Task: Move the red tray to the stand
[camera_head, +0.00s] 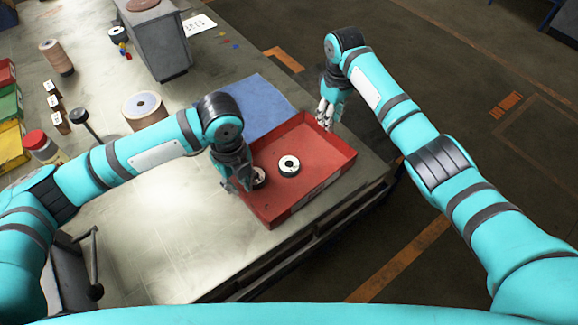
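The red tray (318,165) lies near the right front corner of the workbench, with two flap discs in it. One flap disc (289,166) lies in the middle of the tray; the other (259,176) is by its left side, partly hidden by my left gripper. My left gripper (238,184) is at the tray's left wall, and its fingers overlap that wall. My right gripper (325,118) is at the tray's far right corner, with its fingertips by the rim. I cannot tell whether either gripper holds the rim. I cannot make out the stand for certain.
A blue mat (258,103) lies behind the tray. A grey machine block (160,45), a tan roll (144,108), a red-lidded jar (42,147) and coloured bins (10,105) stand further left and back. Open floor (430,75) lies right of the workbench.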

